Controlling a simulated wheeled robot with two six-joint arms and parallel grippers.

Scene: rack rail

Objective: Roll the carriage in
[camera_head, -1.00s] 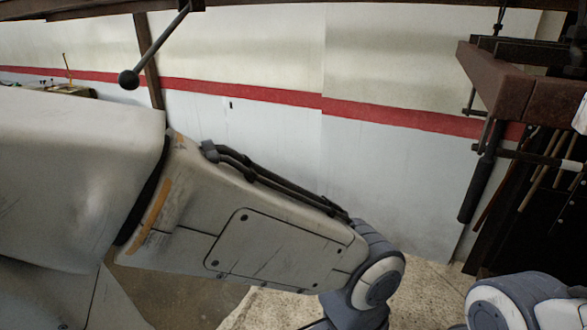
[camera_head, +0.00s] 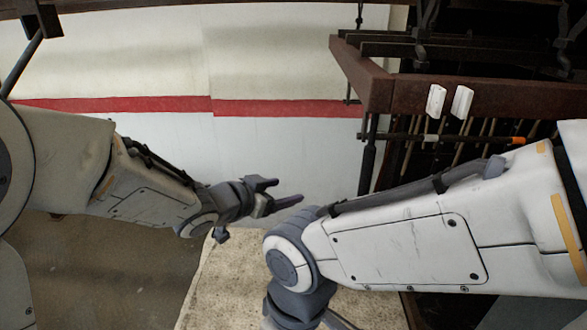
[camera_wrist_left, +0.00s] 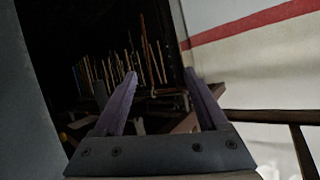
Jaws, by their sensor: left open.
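My left gripper (camera_head: 288,190) is in the middle of the head view, in front of the pale wall. Its fingers are apart with nothing between them; the left wrist view also shows the gripper (camera_wrist_left: 161,76) open and empty. My right arm reaches in from the right, and its wrist runs to the bottom edge, with the fingers not visible. A rusty brown beam frame (camera_head: 365,78) stands at the upper right, apart from my left gripper. Dark bars (camera_head: 440,52) lie across it. I cannot pick out a carriage for sure.
Two small white blocks (camera_head: 436,101) (camera_head: 462,102) sit on the beam's front face. Rods (camera_wrist_left: 150,65) stand in a dark recess behind. The wall (camera_head: 270,150) has a red stripe. The space between my left gripper and the beam frame looks clear.

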